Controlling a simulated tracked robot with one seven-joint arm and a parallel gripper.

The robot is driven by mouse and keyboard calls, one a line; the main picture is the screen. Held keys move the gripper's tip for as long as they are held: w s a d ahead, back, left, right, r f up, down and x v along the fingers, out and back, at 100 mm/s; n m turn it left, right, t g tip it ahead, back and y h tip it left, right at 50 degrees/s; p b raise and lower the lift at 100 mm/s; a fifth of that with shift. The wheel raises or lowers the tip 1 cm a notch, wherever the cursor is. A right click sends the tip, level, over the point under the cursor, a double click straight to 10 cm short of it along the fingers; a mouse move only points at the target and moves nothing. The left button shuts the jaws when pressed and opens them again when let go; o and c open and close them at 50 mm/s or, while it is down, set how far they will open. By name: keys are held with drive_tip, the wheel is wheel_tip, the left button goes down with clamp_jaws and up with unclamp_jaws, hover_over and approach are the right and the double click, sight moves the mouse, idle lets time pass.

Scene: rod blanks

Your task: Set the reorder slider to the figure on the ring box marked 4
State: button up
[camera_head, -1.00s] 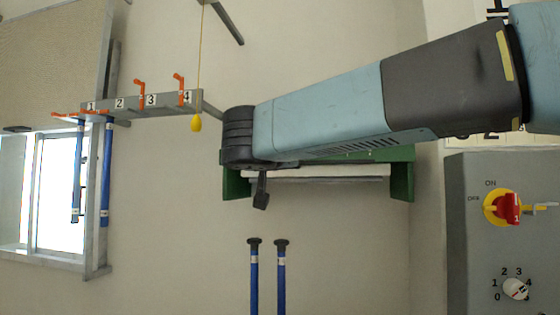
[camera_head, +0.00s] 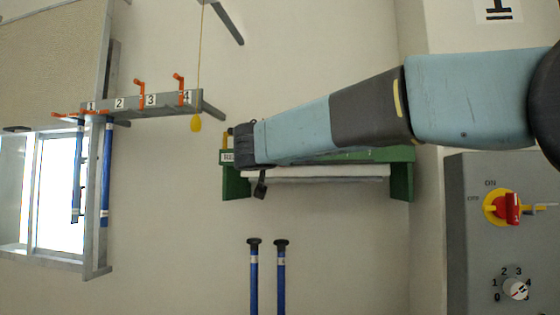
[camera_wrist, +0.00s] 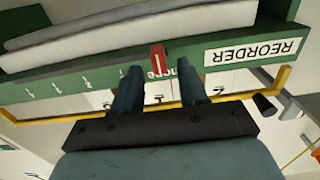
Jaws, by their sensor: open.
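The reorder slider is a red tab (camera_wrist: 158,59) on the front edge of a green shelf (camera_wrist: 100,72) in the wrist view. A white REORDER label (camera_wrist: 254,51), upside down there, is to its right, and a row of white marks runs to its left. My gripper (camera_wrist: 160,78) is open, with its two dark fingers on either side of the red tab; whether they touch it I cannot tell. In the head view my gripper (camera_head: 260,190) is at the left end of the green shelf (camera_head: 402,180). I cannot make out a ring box marked 4; a hook rail (camera_head: 130,103) carries labels 1 to 4.
Blue rods (camera_head: 105,180) hang at the left by a bright window. Two more blue rods (camera_head: 281,280) stand below the shelf. A grey panel (camera_head: 460,230) with a red switch (camera_head: 508,208) and a dial (camera_head: 516,289) is at the right. A yellow bar (camera_wrist: 285,82) runs near the shelf.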

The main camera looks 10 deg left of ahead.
drive_tip(key=shift+w+d, duration=0.1)
drive_tip(key=shift+w, duration=1.05)
clamp_jaws()
